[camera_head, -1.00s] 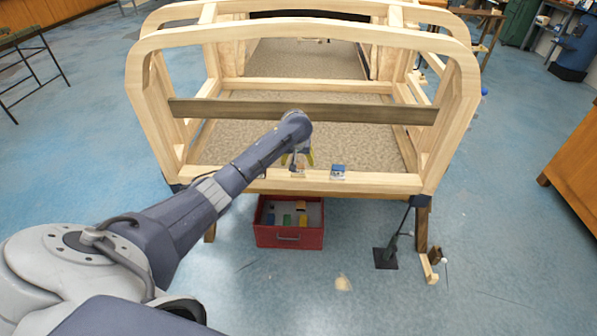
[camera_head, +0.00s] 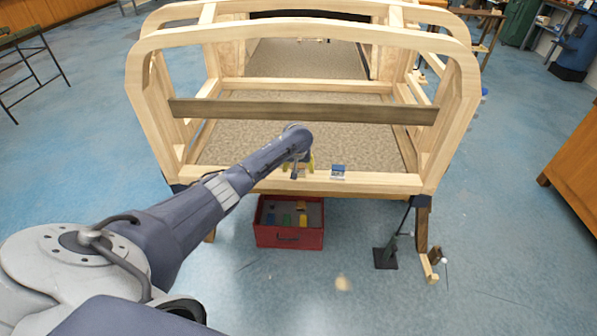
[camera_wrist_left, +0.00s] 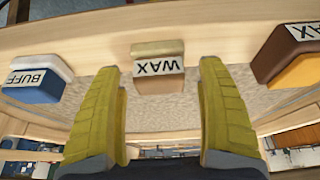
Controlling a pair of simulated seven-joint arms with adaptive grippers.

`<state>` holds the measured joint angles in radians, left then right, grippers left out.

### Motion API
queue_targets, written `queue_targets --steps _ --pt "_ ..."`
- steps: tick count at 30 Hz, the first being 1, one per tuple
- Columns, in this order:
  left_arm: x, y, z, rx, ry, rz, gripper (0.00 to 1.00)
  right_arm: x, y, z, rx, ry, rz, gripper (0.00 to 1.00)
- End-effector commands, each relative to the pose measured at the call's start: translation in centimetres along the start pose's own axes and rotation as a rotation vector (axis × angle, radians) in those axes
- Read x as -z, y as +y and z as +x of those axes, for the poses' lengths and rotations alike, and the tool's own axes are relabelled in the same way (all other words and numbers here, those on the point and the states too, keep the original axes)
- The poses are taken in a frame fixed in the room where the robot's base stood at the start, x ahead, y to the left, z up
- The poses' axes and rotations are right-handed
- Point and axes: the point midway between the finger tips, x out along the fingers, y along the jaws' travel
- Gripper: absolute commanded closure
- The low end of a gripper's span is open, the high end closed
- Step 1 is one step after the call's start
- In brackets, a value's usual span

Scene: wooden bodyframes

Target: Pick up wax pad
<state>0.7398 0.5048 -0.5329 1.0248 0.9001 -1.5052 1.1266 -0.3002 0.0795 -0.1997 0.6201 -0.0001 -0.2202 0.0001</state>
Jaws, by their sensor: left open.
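The wax pad (camera_wrist_left: 158,76) is a small tan block with a white label reading WAX, upside down in the left wrist view. It sits on the pale wooden front rail (camera_head: 372,182) of the bodyframe. My left gripper (camera_wrist_left: 160,72) is open, with its yellow fingers spread on either side of the pad and a gap to each side. In the head view my left gripper (camera_head: 298,166) hangs over the front rail and largely hides the pad. My right gripper is not in view.
A blue-and-white BUFF pad (camera_wrist_left: 38,84) sits beside the wax pad and also shows in the head view (camera_head: 338,171). A brown and orange pad (camera_wrist_left: 292,58) sits on the other side. A red drawer box (camera_head: 290,238) stands below the rail. A dark crossbar (camera_head: 330,112) spans the frame behind.

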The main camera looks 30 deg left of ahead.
Motion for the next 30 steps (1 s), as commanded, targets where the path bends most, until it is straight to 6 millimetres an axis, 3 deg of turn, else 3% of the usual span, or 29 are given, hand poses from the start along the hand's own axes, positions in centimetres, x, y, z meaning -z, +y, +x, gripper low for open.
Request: queue_targets --steps 3,18,30 --pt "0.0 0.02 -0.02 0.0 0.0 0.0 0.26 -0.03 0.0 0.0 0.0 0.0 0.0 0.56" --pt "-0.01 0.02 -0.02 0.0 0.0 0.0 0.83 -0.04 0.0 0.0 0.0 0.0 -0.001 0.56" --pt "0.07 0.02 -0.2 0.0 0.0 0.0 0.83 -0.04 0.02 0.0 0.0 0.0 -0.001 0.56"
